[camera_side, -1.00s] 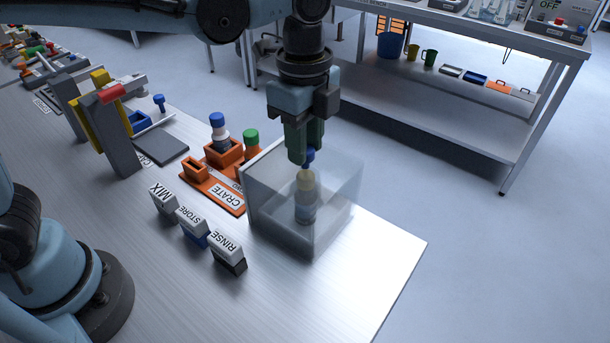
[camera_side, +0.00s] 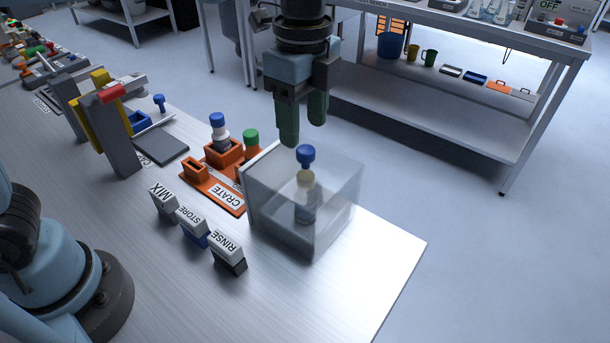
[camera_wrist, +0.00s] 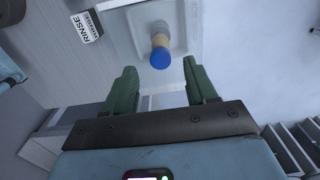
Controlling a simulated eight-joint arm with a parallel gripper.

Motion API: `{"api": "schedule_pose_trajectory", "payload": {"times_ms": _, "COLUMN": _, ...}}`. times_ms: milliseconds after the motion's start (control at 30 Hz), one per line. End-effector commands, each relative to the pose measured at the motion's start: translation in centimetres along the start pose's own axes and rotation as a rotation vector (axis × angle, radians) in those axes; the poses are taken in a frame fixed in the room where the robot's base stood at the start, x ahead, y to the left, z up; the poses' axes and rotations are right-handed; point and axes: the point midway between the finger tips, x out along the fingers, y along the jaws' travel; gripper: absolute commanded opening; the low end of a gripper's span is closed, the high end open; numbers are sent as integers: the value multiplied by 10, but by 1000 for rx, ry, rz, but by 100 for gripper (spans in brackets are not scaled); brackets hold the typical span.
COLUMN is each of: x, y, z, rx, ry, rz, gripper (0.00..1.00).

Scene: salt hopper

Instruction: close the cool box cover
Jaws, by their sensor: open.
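A translucent box (camera_side: 340,213) stands at the table's right end; I take it for the cool box. A pale upright panel (camera_side: 262,172) forms its left side; I cannot tell whether this is the cover. Inside stands a bottle (camera_side: 306,208) with a yellowish top. A blue knob-like piece (camera_side: 305,152) sits above it, near the box's top. In the wrist view, the blue piece (camera_wrist: 159,58) lies just beyond my fingertips, in line with the gap. My gripper (camera_side: 302,132) is open and empty, above the box and apart from the blue piece.
An orange crate (camera_side: 229,199) holding bottles stands close to the box's left. Blocks marked MIX (camera_side: 162,195), STORE (camera_side: 190,219) and RINSE (camera_side: 227,247) stand in front. Bare table (camera_side: 375,270) lies right and front of the box.

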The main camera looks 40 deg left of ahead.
Motion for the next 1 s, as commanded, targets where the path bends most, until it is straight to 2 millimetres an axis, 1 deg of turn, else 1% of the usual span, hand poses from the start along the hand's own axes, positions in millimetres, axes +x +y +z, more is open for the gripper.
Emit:
{"api": "schedule_pose_trajectory", "payload": {"times_ms": 33, "x": -10, "y": 0, "z": 0, "rx": 0, "ry": 0, "rz": 0, "gripper": 57}}
{"api": "schedule_pose_trajectory", "payload": {"times_ms": 100, "x": -22, "y": 0, "z": 0, "rx": 0, "ry": 0, "rz": 0, "gripper": 57}}
{"api": "schedule_pose_trajectory", "payload": {"times_ms": 300, "x": -55, "y": 0, "z": 1, "rx": -1, "ry": -1, "rz": 0, "gripper": 57}}
{"api": "schedule_pose_trajectory", "payload": {"times_ms": 500, "x": -75, "y": 0, "z": 1, "rx": -1, "ry": -1, "rz": 1, "gripper": 57}}
{"api": "schedule_pose_trajectory", "payload": {"times_ms": 700, "x": -82, "y": 0, "z": 1, "rx": -1, "ry": -2, "rz": 1, "gripper": 57}}
{"api": "schedule_pose_trajectory", "payload": {"times_ms": 1000, "x": -82, "y": 0, "z": 2, "rx": -6, "ry": -1, "rz": -1, "gripper": 57}}
